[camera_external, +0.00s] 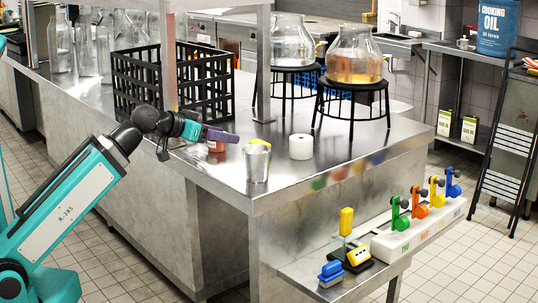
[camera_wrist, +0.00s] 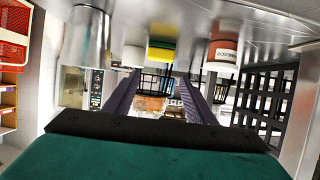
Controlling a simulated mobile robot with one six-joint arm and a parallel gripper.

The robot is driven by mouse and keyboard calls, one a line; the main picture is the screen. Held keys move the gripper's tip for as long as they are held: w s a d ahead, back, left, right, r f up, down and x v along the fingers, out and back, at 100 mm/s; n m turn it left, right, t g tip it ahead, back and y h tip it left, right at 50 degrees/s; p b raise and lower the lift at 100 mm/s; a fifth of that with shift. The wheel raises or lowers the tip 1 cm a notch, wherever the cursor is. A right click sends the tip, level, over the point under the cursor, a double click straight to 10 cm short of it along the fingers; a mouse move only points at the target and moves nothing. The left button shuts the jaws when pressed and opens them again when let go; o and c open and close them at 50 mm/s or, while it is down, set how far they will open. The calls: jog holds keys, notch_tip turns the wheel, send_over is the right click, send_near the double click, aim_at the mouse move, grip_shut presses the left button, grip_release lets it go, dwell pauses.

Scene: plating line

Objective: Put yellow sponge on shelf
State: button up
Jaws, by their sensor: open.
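The yellow sponge (camera_wrist: 162,46), with a green side, lies on the steel counter in the wrist view, which is upside down. It sits between a metal cup (camera_wrist: 86,42) and a red-labelled white jar (camera_wrist: 223,56). In the external view only a yellow bit of the sponge (camera_external: 258,142) shows above the metal cup (camera_external: 257,163); the cup hides the rest. My gripper (camera_external: 222,136) is above the counter edge, left of the cup. Its purple fingers (camera_wrist: 157,95) are apart, with nothing held between them. The sponge is beyond the fingers, not touched.
A white roll (camera_external: 300,146) stands right of the cup. A black crate (camera_external: 180,85) and glass jars on black stands (camera_external: 352,100) are farther back. A steel post (camera_external: 264,60) rises behind the cup. A low side shelf (camera_external: 300,270) holds coloured levers and a small blue block (camera_external: 331,272).

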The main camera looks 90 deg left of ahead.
jog(key=w+a+r+n+g+h+p, duration=0.8)
jog(key=n+p, duration=1)
jog(key=p, duration=1)
jog(key=shift+w+a+g+h+p, duration=0.3)
jog(key=shift+w+a+g+h, duration=0.45)
jog(key=shift+g+h, duration=0.05)
jog(key=shift+f, duration=0.1)
